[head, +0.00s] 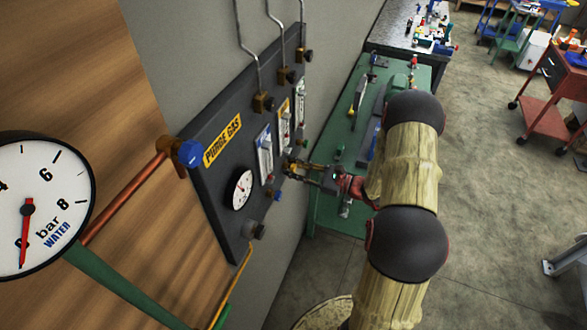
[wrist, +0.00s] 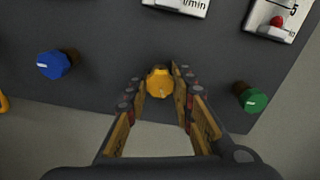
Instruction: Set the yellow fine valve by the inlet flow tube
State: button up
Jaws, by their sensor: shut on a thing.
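The yellow fine valve (wrist: 159,83) is a small round knob on the dark purge gas panel (head: 215,180). In the wrist view it sits between the fingertips of my gripper (wrist: 160,90), which is shut on it. In the head view my gripper (head: 300,168) reaches the lower right of the panel and covers the knob. Flow tubes with white scales (head: 265,153) stand in a row on the panel. The wrist view shows only the lower ends of two tubes (wrist: 182,5), so the middle tube's float is out of that view. A red float (wrist: 277,20) shows low in the right tube.
A blue knob (wrist: 54,65) lies left of the yellow one and a green knob (wrist: 252,99) lies right, both near my fingers. A round gauge (head: 242,189) is on the panel. A green bench (head: 330,200) with tools stands behind my arm.

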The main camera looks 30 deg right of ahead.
grip_shut()
jog(key=shift+r+m+p, duration=0.15)
jog(key=shift+m+p, duration=0.65)
jog(key=shift+m, duration=0.4)
jog(key=shift+m+p, duration=0.45)
jog(key=shift+m, duration=0.55)
jog(key=o, duration=0.8)
grip_release()
jog(key=shift+s, duration=0.1)
jog(key=v, duration=1.2)
